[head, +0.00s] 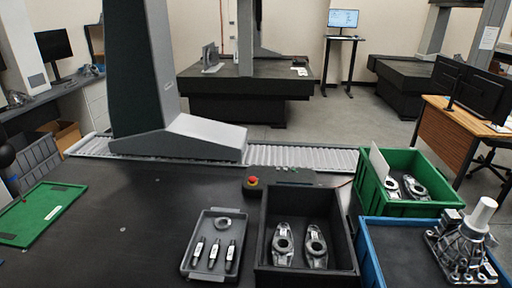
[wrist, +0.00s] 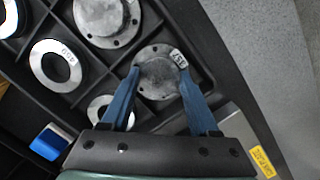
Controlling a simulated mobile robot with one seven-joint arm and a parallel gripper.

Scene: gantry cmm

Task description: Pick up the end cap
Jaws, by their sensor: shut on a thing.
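A round grey metal end cap (wrist: 158,78) with a small white label on its rim shows in the wrist view. It is at the right side of a dark compartment tray (wrist: 75,100). My gripper (wrist: 157,64) has its two blue fingers on opposite sides of this cap and is shut on it. I cannot tell whether the cap still touches the tray floor. A second, similar flanged cap (wrist: 105,18) lies just up and left of it, in the tray. I cannot make out my gripper or the caps in the head view.
In the wrist view, metal rings (wrist: 48,86) and a blue-and-white piece (wrist: 48,142) lie left of the gripper. The head view shows a grey tray (head: 190,268), a black bin (head: 266,245), a green crate (head: 440,208) and a blue crate (head: 375,268) on the dark table.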

